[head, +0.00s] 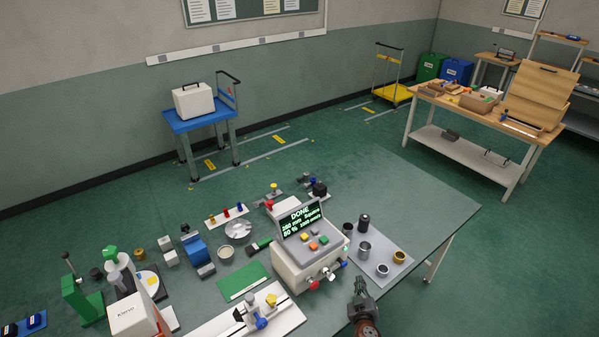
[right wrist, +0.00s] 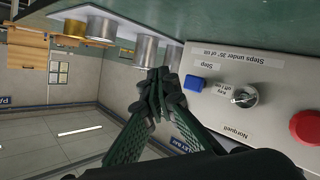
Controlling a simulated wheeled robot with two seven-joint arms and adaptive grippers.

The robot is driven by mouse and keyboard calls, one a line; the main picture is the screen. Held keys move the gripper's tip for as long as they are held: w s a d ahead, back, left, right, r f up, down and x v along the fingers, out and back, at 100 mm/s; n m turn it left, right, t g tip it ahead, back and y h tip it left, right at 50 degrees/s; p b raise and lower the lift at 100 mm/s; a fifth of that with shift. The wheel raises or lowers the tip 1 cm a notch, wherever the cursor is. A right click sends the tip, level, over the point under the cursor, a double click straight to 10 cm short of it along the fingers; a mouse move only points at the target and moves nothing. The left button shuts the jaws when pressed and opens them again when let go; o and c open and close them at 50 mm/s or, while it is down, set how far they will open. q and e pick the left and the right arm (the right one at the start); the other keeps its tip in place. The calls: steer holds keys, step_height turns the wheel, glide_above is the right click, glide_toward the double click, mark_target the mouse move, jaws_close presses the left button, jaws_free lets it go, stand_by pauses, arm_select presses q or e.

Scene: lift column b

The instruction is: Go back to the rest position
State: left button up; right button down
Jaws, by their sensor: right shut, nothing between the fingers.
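My right gripper (head: 361,287) is at the lower right of the bench in the head view, beside the right side of the white control box (head: 298,262). In the right wrist view its fingers (right wrist: 156,85) are shut together and empty. That view also shows the box face (right wrist: 245,105) close by, with a blue button (right wrist: 195,84), a key switch (right wrist: 243,96) and a red knob (right wrist: 306,127). The fingertips look apart from the buttons. My left gripper is not in view.
A grey mat (head: 384,248) with several metal cylinders lies right of the box, close to my right gripper. Fixtures and small parts crowd the bench to the left. The bench's far right corner (head: 440,205) is clear. A blue cart (head: 190,118) stands behind.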

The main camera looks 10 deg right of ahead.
steer(key=s+d, duration=0.1)
steer(key=s+d+m+g+h, duration=0.1)
steer(key=s, duration=0.1)
steer(key=s+d+m, duration=0.1)
steer(key=s+d, duration=0.1)
steer(key=shift+s+d+r+g, duration=0.1)
steer(key=shift+s+r+g, duration=0.1)
steer(key=shift+r+g, duration=0.2)
steer(key=s+d+f+m+g, duration=0.1)
steer(key=s+d+m+g, duration=0.15)
steer(key=s, duration=0.75)
steer(key=s+a+n+g+y, duration=0.25)
steer(key=s+a, duration=0.25)
steer(key=s, duration=0.5)
steer(key=s+a+n+g+y, duration=0.1)
steer(key=s+a+g+y, duration=0.3)
steer(key=s, duration=0.6)
step_height(320, 180, down, 31)
steer(key=s+a, duration=0.2)
steer(key=s+f+n+g, duration=0.1)
steer(key=s+f, duration=1.5)
steer(key=s, duration=0.2)
steer(key=shift+s+f+g, duration=0.2)
steer(key=shift+s+g, duration=0.1)
steer(key=shift+g, duration=0.1)
